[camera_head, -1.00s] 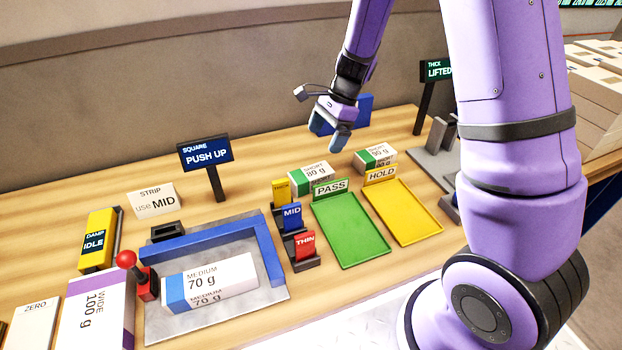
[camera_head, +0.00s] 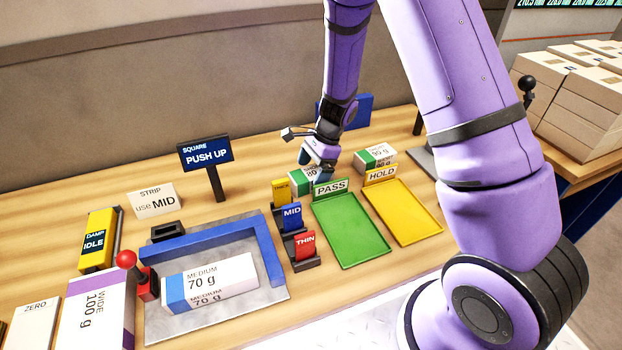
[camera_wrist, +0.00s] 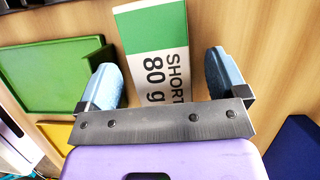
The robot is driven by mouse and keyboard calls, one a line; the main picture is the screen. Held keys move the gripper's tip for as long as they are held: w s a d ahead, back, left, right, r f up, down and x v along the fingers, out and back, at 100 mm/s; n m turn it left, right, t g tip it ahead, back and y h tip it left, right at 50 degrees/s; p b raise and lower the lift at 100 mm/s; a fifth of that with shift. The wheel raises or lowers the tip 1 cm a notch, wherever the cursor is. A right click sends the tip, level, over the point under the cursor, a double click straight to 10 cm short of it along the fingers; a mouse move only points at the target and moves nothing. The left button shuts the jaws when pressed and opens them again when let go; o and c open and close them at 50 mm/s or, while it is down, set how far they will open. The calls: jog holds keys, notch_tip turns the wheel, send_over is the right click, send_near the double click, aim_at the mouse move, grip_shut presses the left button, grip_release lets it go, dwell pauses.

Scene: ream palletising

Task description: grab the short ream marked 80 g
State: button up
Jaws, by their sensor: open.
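The short ream marked 80 g (camera_head: 300,184) is a white block with a green end, lying on the wooden table behind the green PASS tray. In the head view my gripper (camera_head: 318,165) is down at it and hides part of it. In the wrist view the ream (camera_wrist: 155,40) lies between my two blue fingertips (camera_wrist: 168,80), with its SHORT 80 g print toward me. The fingers are apart, with a gap on each side of the ream. Whether they are level with its sides or still above it, I cannot tell.
A second short ream marked 90 g (camera_head: 375,157) lies to the right. The green PASS tray (camera_head: 350,230) and yellow HOLD tray (camera_head: 402,212) are in front. Coloured THICK, MID (camera_head: 292,216) and THIN blocks stand close left. A medium 70 g ream (camera_head: 210,283) lies on a metal plate.

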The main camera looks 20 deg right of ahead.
jog(key=shift+a+f, duration=0.25)
jog(key=shift+f, duration=0.35)
jog(key=shift+f, duration=0.25)
dwell(0.3)
jog(key=c, duration=1.2)
